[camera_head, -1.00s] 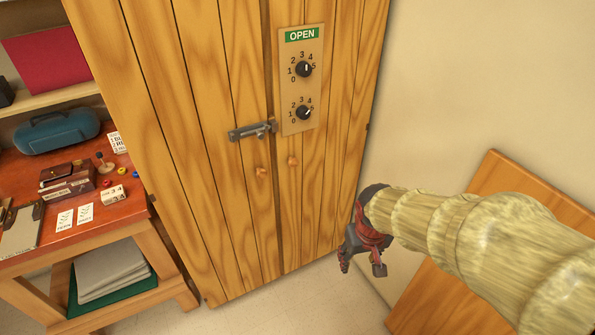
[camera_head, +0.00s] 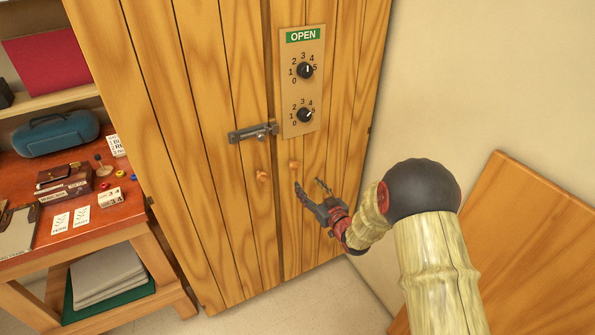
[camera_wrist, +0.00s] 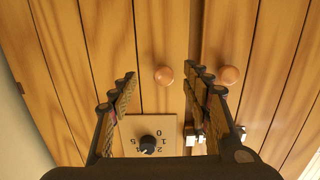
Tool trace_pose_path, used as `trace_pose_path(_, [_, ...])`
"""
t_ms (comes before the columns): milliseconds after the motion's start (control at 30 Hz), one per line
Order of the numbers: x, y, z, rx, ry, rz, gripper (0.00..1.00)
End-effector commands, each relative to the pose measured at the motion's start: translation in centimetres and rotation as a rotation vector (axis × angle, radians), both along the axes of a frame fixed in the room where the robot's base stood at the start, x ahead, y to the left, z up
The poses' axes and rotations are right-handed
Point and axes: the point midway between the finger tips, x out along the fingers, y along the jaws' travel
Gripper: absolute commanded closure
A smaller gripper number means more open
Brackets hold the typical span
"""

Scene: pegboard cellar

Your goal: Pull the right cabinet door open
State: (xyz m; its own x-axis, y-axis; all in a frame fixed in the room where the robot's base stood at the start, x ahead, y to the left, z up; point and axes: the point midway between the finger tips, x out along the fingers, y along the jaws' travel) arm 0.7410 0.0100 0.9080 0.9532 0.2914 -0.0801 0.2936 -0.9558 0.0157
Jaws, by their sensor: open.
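The wooden cabinet's right door (camera_head: 343,110) stands flush beside the left door (camera_head: 215,190), with a dark seam between them. The right door's round wooden knob (camera_head: 294,165) sits near the seam. My gripper (camera_head: 308,184) is open just below and right of that knob in the head view, fingers pointing up toward the door. In the wrist view, turned over, the right door's knob (camera_wrist: 164,75) shows between the open fingertips (camera_wrist: 160,78), with no visible contact. A metal bolt (camera_head: 252,132) is on the left door; I cannot tell whether it crosses the seam.
The right door bears a panel (camera_head: 302,90) with two dials and a green OPEN sign. The left door's knob (camera_head: 263,176) is close by. A red workbench (camera_head: 75,215) stands at left; a wooden board (camera_head: 510,255) leans at the right wall. Floor shows below the cabinet.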

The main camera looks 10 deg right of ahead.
Motion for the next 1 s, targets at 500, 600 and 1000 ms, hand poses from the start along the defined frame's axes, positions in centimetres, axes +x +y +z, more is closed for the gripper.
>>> trace_pose_path(500, [4.3, 2.0, 1.9, 0.039, -0.075, 0.019, 0.52])
trace_pose_path(600, [5.6, 2.4, 2.0, 0.039, -0.074, 0.018, 0.52])
trace_pose_path(1000, [7.3, 2.9, 2.1, 0.039, -0.071, 0.017, 0.52])
